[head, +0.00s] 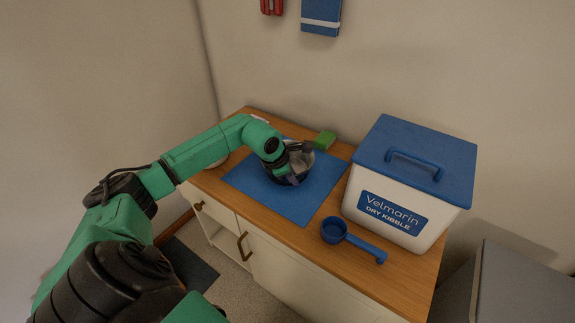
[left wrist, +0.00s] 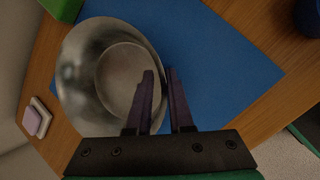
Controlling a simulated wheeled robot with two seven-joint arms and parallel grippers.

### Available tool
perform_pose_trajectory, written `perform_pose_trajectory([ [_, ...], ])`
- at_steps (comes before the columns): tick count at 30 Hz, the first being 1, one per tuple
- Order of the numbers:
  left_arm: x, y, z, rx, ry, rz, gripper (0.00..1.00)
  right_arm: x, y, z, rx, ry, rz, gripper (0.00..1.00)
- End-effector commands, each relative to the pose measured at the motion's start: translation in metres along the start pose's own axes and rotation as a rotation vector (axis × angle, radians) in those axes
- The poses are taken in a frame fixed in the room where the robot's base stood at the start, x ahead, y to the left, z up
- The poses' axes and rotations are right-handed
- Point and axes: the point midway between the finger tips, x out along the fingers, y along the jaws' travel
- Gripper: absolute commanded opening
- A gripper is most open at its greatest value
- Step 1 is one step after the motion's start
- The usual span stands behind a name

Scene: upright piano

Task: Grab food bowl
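The food bowl (head: 303,160) is a round silver metal bowl on the blue mat (head: 305,205) on the cabinet top. The left wrist view shows its shiny inside (left wrist: 88,75) large and close. My left gripper (head: 291,180) is at the near side of the bowl and hides part of it. In the left wrist view its two dark fingers (left wrist: 161,85) stand close together with the bowl's rim between them, one finger inside the bowl and one outside over the mat. Whether the bowl is clear of the mat cannot be told. My right gripper is not in view.
A white kibble bin (head: 360,205) with a blue lid stands right of the mat. A blue scoop (head: 350,238) lies before it. A green block-like item (head: 325,139) sits behind the bowl. A small pale item (left wrist: 37,118) lies near the counter's edge.

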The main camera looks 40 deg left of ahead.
Motion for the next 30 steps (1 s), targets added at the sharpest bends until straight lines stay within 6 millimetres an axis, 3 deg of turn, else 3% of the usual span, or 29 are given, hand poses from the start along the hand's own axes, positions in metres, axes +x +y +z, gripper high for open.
perform_pose_trajectory([
  [3,0.0106,0.0002,0.0004,0.000,-0.001,0.001,0.20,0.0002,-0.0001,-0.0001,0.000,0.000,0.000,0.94],
  [8,0.0107,0.0003,0.0000,0.001,-0.001,0.002,0.20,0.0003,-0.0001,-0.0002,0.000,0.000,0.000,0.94],
  [10,0.0106,0.0003,0.0000,0.001,-0.001,0.001,0.00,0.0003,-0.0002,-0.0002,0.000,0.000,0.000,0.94],
  [30,0.0103,0.0002,0.0000,0.000,-0.001,0.001,0.00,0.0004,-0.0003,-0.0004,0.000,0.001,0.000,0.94],
])
